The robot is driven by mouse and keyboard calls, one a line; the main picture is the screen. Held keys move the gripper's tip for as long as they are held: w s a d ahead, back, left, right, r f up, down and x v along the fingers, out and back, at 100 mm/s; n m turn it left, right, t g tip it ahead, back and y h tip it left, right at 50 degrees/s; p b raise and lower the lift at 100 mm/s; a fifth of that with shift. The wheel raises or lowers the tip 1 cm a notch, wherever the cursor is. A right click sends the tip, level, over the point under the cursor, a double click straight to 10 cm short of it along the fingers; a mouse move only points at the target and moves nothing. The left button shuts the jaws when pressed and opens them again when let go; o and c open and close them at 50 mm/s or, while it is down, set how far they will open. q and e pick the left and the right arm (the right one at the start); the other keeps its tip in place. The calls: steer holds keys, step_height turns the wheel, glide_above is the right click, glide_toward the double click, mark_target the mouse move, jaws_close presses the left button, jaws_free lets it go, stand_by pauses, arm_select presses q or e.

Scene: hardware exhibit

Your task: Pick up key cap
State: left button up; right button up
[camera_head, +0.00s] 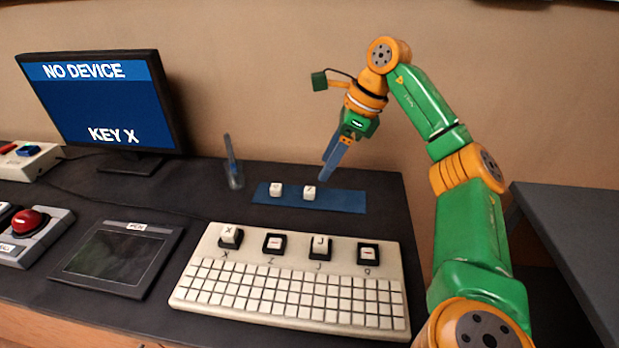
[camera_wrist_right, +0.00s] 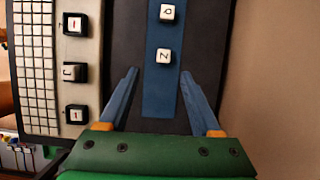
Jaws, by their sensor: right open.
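Two white key caps lie on a blue mat (camera_head: 345,201) behind the keyboard. The one marked Z (camera_head: 309,193) is on the right in the head view, and the one marked Q (camera_head: 276,190) is on the left. My right gripper (camera_head: 326,174) is open and empty above the mat, its fingers pointing down near the Z cap. In the right wrist view the Z cap (camera_wrist_right: 164,55) lies just beyond the fingertips, roughly between their lines, and the Q cap (camera_wrist_right: 167,12) is farther off. My left gripper is not in view.
The keyboard (camera_head: 290,300) has caps X (camera_head: 230,236) and J (camera_head: 320,246) on its sockets; two other sockets show red marks. A monitor (camera_head: 100,95) reads NO DEVICE, KEY X. A dark tablet (camera_head: 118,258) and red button (camera_head: 28,221) are left.

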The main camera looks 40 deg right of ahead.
mark_target(312, 190)
step_height(312, 190, down, 2)
steer(key=shift+w+a+f+b, duration=0.15)
steer(key=shift+f+b, duration=0.15)
steer(key=shift+f, duration=0.05)
steer(key=x, duration=0.3)
steer(key=b+x, duration=0.1)
steer(key=x, duration=0.1)
steer(key=shift+w+f, duration=0.25)
steer(key=shift+w, duration=0.25)
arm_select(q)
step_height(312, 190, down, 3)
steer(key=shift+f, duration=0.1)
arm_select(e)
steer(key=shift+r, duration=0.1)
jaws_close()
